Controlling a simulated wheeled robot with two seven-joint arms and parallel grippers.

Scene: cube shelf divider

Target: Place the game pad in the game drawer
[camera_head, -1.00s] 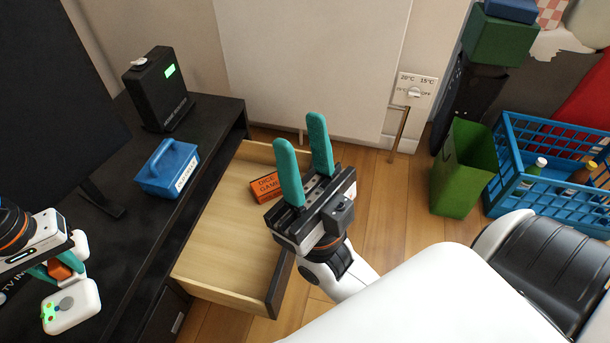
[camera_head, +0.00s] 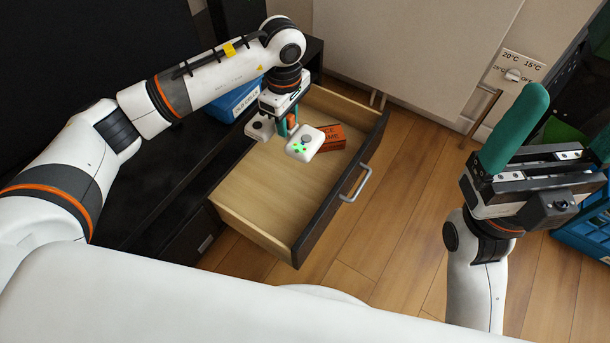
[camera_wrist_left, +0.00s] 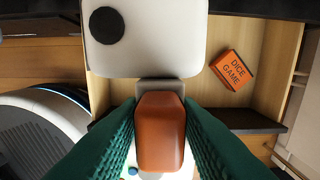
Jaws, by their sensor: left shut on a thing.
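The game pad (camera_head: 305,145) is white with two lobes, a dark stick, coloured buttons and an orange-brown middle piece. My left gripper (camera_head: 290,124) is shut on that middle piece. In the left wrist view the game pad (camera_wrist_left: 145,40) shows with the orange piece between the teal fingers (camera_wrist_left: 160,132). In the head view the pad appears over the back left of the open game drawer (camera_head: 265,195); its height above the drawer floor is hard to tell. My right gripper (camera_head: 560,140) is open and empty, right of the drawer.
An orange Dice Game box (camera_head: 335,137) lies in the drawer near the pad, also seen in the left wrist view (camera_wrist_left: 233,70). A blue caddy (camera_head: 237,100) stands on the dark cabinet, partly behind my arm. The drawer's front half is clear. A blue crate (camera_head: 585,235) stands at right.

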